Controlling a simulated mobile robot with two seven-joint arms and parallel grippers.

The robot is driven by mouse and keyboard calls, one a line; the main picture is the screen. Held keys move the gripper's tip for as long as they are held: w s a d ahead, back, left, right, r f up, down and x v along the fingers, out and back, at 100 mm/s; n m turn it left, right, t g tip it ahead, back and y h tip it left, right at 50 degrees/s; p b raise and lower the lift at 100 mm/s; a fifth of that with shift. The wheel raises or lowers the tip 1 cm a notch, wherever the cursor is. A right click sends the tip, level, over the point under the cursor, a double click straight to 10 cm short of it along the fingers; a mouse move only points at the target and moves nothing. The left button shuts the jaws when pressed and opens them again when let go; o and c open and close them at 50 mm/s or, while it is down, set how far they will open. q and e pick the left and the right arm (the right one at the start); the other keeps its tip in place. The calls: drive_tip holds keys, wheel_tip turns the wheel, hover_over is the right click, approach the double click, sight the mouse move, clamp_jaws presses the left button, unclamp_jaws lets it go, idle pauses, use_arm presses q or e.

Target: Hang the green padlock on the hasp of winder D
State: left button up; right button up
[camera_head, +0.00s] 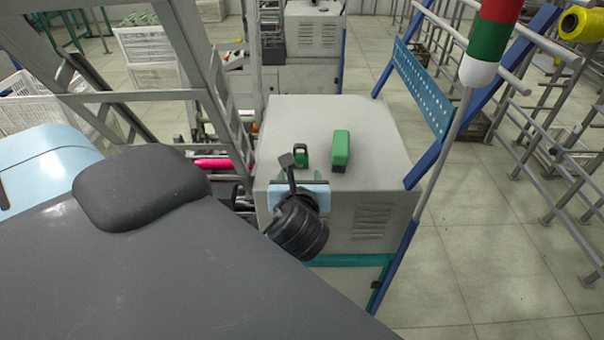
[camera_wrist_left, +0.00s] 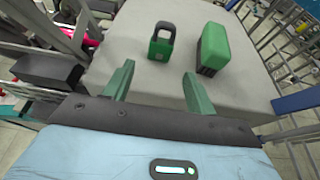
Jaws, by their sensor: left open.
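A hasp cannot be made out in either view. My right gripper is not in view.
A green box-shaped object with a dark base (camera_head: 341,147) stands on the cabinet top just right of the padlock. A blue post (camera_head: 410,240) rises at the cabinet's right side. A grey metal frame (camera_head: 205,90) stands at its left. The far cabinet top is clear.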

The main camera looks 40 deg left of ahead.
sight(300, 162)
use_arm(q)
drive_tip(key=shift+x, duration=4.1)
drive_tip(key=c, duration=1)
drive_tip(key=shift+r, duration=2.55)
